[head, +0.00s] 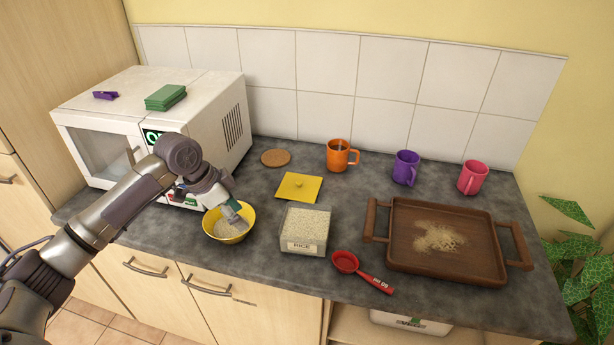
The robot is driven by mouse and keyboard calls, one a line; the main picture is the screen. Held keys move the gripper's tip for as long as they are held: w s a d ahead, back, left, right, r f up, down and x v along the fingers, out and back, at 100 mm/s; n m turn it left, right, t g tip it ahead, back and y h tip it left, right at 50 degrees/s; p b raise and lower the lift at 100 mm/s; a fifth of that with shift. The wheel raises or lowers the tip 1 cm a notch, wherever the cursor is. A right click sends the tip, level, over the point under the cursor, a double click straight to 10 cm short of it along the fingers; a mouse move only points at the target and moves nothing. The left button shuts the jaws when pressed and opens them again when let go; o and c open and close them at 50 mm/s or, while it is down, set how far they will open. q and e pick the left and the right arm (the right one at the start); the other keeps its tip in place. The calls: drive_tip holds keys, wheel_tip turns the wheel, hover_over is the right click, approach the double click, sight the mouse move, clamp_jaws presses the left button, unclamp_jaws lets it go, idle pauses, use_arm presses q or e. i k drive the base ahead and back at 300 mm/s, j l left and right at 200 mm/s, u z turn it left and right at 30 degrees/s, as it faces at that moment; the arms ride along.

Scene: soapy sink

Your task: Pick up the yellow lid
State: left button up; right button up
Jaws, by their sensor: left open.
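The yellow lid (299,187) is a flat square with a small knob on top. It lies on the dark grey counter behind the rice container (305,230), a clear box labelled RICE and filled with rice. My left gripper (236,220) is open and points down at the yellow bowl (226,237), to the left of the lid and apart from it. The bowl holds some pale grains. The gripper partly covers the bowl, and its fingertips are hard to make out. My right gripper is not in view.
A red scoop (346,262) lies in front right of the rice container. A wooden tray (448,273) with spilled grains is at the right. Orange (338,157), purple (405,169) and pink (472,178) mugs stand along the back. A cork coaster (275,158) lies behind the lid. A white microwave (215,125) stands left.

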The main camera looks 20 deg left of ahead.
sight(294, 187)
drive_tip(key=i, duration=0.85)
